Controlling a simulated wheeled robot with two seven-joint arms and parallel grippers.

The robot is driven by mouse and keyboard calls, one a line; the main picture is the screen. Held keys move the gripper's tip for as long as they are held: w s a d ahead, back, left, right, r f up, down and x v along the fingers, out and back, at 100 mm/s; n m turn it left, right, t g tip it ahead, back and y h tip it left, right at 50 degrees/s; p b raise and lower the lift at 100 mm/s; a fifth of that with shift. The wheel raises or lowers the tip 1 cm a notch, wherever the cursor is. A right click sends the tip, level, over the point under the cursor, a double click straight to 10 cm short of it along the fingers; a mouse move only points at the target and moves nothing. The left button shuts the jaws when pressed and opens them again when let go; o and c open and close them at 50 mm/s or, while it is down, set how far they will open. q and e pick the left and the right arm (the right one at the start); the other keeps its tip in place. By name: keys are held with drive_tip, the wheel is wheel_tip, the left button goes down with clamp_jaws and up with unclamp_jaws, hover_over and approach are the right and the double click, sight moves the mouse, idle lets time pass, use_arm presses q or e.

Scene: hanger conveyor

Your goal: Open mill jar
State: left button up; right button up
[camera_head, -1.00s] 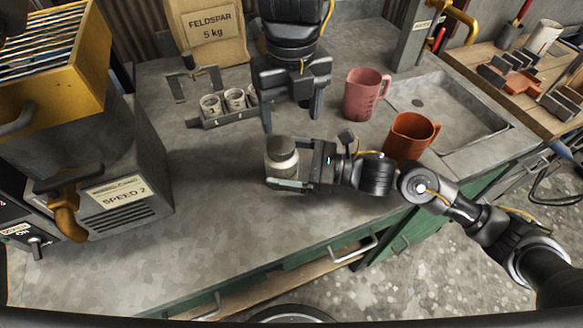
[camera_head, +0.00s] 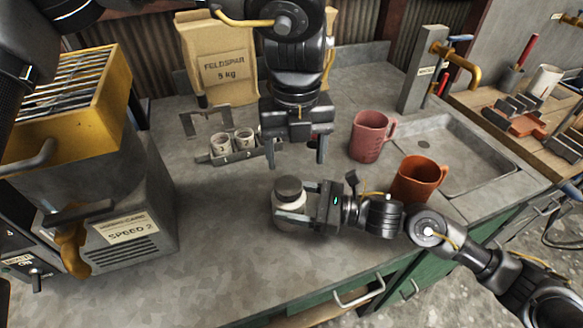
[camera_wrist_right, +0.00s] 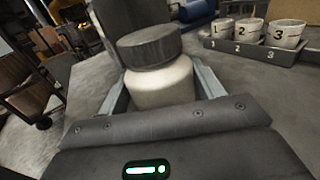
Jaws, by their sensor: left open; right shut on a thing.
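The mill jar (camera_head: 291,219) is a cream jar with a dark grey lid (camera_head: 288,188), upright at the middle of the bench. My right gripper (camera_head: 289,209) is shut around its body from the right. In the right wrist view the jar (camera_wrist_right: 162,87) stands between the fingers, and its lid (camera_wrist_right: 150,46) sits on top. My left gripper (camera_head: 295,155) is open and empty, fingers pointing down. In the head view it appears just beyond and above the lid, apart from it. Whether the jar touches the bench is hard to tell.
A rack of numbered cups (camera_head: 238,155) and a feldspar bag (camera_head: 218,68) stand behind. A pink mug (camera_head: 368,137) and orange mug (camera_head: 415,180) are right, by the sink (camera_head: 450,150). A yellow-topped mill machine (camera_head: 110,205) stands left. The bench front-left is clear.

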sight(288, 186)
use_arm(q)
drive_tip(key=m, duration=0.4)
drive_tip(key=shift+s+a+r+m, duration=0.1)
drive_tip(key=shift+s+a+m, duration=0.05)
drive_tip(key=shift+m, duration=0.25)
drive_tip(key=m, duration=0.5)
drive_tip(key=shift+a, duration=0.15)
drive_tip(key=m, duration=0.7)
drive_tip(key=shift+a, duration=0.2)
drive_tip(key=m, duration=0.7)
drive_tip(key=shift+a+m, duration=0.1)
drive_tip(key=shift+m, duration=0.3)
drive_tip(key=m, duration=0.4)
drive_tip(key=shift+a, duration=0.1)
drive_tip(key=m, duration=0.4)
drive_tip(key=shift+m, duration=0.4)
drive_tip(key=shift+f, duration=3.95)
